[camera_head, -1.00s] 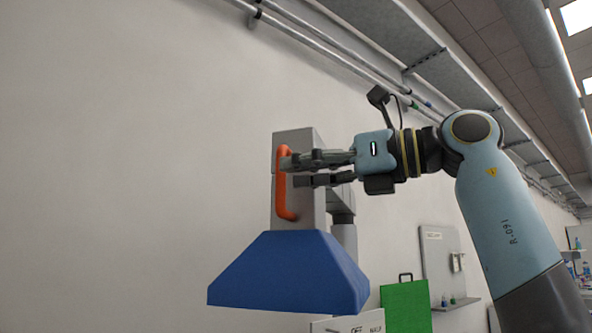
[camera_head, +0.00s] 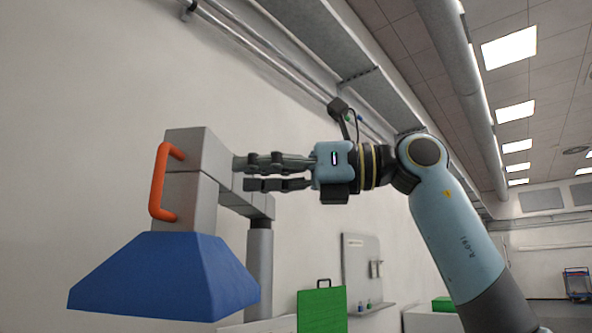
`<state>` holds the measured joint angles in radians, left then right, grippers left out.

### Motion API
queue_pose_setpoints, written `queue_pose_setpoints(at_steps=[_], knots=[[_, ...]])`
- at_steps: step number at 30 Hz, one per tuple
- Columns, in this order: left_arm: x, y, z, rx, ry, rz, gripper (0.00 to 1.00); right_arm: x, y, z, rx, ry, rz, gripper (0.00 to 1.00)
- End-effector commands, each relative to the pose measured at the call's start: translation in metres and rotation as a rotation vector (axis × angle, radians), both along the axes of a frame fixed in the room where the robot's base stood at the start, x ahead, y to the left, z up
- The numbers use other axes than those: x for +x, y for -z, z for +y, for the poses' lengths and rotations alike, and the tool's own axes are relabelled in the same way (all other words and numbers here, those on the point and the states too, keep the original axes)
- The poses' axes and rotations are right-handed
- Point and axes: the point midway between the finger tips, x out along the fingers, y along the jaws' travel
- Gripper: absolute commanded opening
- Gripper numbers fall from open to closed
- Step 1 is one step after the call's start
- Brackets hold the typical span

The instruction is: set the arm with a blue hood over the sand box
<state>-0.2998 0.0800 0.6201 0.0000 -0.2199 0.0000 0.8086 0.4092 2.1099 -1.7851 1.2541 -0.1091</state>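The blue hood (camera_head: 165,278) hangs at the left of the head view, below a grey block (camera_head: 190,200). An orange handle (camera_head: 158,185) is on the block's left face. A grey arm (camera_head: 245,203) runs from the block to an upright grey post (camera_head: 259,265). My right gripper (camera_head: 242,174) is open, with a gap between its fingers, and is off the handle. Its fingertips point left beside the block's right edge; I cannot tell whether they touch it. I cannot make out the sand box, and what lies under the hood is below the frame. My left gripper is not in view.
A green panel or box (camera_head: 322,312) with a dark handle stands right of the post. A grey wall board (camera_head: 360,268) with a small shelf is behind it. Pipes (camera_head: 270,45) run along the wall above. The wall left of the hood is bare.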

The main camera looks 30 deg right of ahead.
Motion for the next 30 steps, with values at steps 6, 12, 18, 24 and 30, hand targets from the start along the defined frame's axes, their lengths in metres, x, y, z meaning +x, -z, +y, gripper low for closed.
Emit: queue_pose_setpoints(at_steps=[6,12,18,24,30], knots=[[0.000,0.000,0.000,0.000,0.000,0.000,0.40,-0.016,0.002,-0.032,-0.004,0.004,0.004,0.38],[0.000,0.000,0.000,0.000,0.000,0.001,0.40,-0.024,0.002,-0.047,0.002,0.001,0.003,0.38],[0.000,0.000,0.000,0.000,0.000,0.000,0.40,-0.027,0.002,-0.050,0.005,-0.001,0.002,0.38],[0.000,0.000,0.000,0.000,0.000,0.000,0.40,-0.026,0.001,-0.050,0.005,-0.001,0.002,0.38],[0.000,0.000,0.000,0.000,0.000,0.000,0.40,-0.026,0.001,-0.050,0.004,-0.001,0.001,0.12]])
